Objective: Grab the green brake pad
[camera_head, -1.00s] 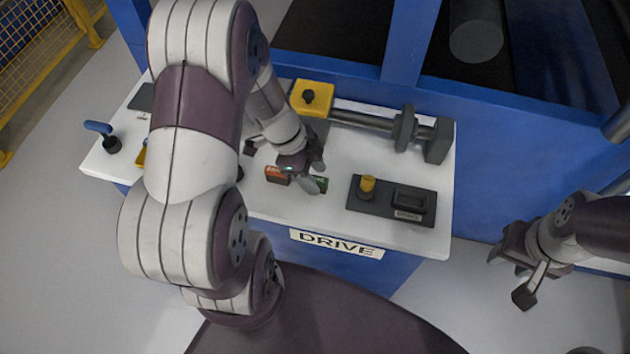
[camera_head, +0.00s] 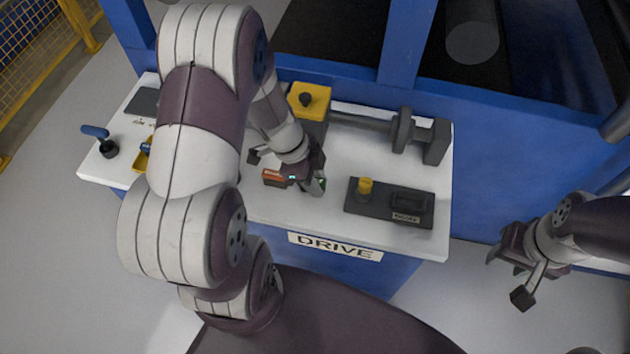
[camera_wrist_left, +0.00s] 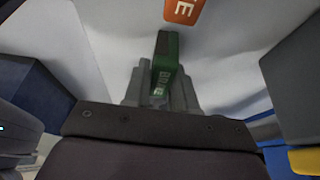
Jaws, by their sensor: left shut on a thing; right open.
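The green brake pad (camera_wrist_left: 165,65) is a small green block with pale lettering. In the left wrist view it stands between the two fingers of my left gripper (camera_wrist_left: 162,90), which is shut on it. In the head view only a bit of green (camera_head: 322,181) shows beside the fingers of my left gripper (camera_head: 316,187), over the white tabletop (camera_head: 270,215). Whether the pad touches the tabletop is hard to tell. My right gripper (camera_head: 522,275) is open and empty, off to the right of the table.
An orange block (camera_head: 274,178) lies just left of my left gripper; it also shows in the left wrist view (camera_wrist_left: 184,10). A dark tray (camera_head: 388,205) with a yellow knob is to the right. A grey shaft and yellow block (camera_head: 309,100) stand behind.

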